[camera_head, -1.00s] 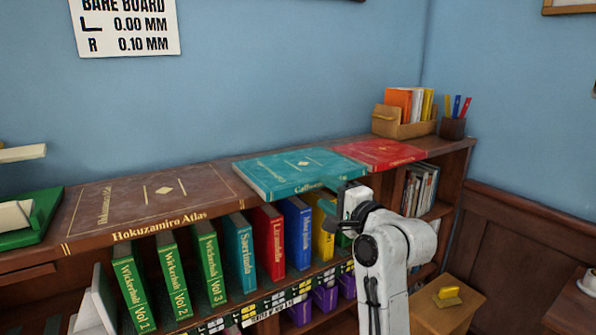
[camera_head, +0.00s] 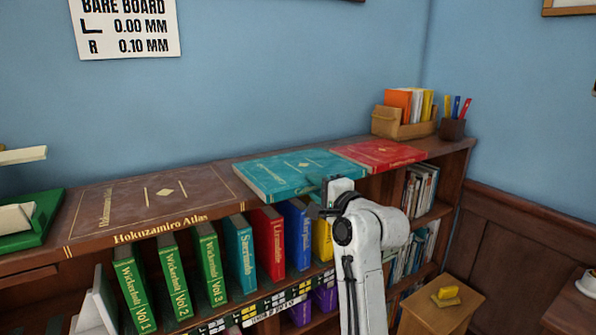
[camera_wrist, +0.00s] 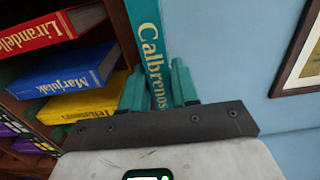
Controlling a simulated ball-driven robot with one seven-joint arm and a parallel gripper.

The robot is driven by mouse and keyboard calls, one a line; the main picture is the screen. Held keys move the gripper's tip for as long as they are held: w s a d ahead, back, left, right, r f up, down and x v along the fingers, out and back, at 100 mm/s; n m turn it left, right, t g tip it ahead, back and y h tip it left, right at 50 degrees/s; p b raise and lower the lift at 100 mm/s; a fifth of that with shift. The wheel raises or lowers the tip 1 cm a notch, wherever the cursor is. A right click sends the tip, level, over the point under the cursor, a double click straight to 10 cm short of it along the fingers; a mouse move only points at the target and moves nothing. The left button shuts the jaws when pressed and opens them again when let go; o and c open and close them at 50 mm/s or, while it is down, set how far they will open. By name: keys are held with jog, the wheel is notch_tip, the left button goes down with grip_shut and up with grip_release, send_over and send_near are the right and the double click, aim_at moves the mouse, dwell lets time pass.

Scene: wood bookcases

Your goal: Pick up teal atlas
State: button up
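The teal atlas (camera_head: 292,173) lies flat on top of the bookcase, between a brown atlas and a red book. Its spine (camera_wrist: 146,40), lettered Calbrenos, faces the front and shows in the wrist view. My gripper (camera_head: 326,187) is at the front edge of the atlas, near its right part. In the wrist view, the teal fingers of my gripper (camera_wrist: 159,88) stand apart, one on each side of the spine, with the spine running between them. I cannot see clearly whether the fingertips touch the covers.
The brown Hokuzamiro Atlas (camera_head: 150,200) lies to the left and the red book (camera_head: 380,154) to the right on the same top. A wooden box of books (camera_head: 404,128) and a pen cup (camera_head: 452,129) stand at the back right. Upright books (camera_head: 240,258) fill the shelf below.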

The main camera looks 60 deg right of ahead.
grip_shut()
jog(key=shift+f, duration=0.1)
dwell(0.8)
